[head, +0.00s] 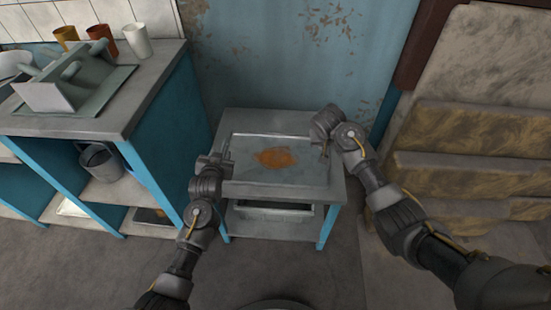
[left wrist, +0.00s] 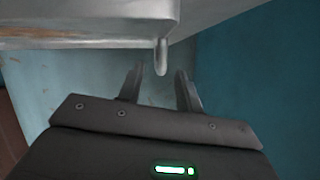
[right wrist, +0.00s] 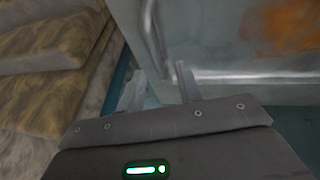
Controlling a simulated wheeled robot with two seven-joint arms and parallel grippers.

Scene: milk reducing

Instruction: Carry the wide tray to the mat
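The wide grey tray (head: 235,180) lies on a small blue-legged table, with an orange-brown patch in its middle. My left gripper (head: 224,155) is at the tray's left side. In the left wrist view (left wrist: 158,80) its fingers are open, with a rounded bit of the tray's edge (left wrist: 161,55) at the gap between the tips. My right gripper (head: 324,145) is at the tray's right side. In the right wrist view (right wrist: 160,78) its fingers are open beside the tray's rim (right wrist: 150,42). Contact cannot be told.
The table (head: 330,195) has a lower shelf holding a grey bin (head: 272,211). A counter (head: 150,85) at left carries several cups and a rack (head: 60,85); a bucket (head: 101,160) sits below. Stacked sacks or slabs (head: 460,135) stand at right. The floor in front is open.

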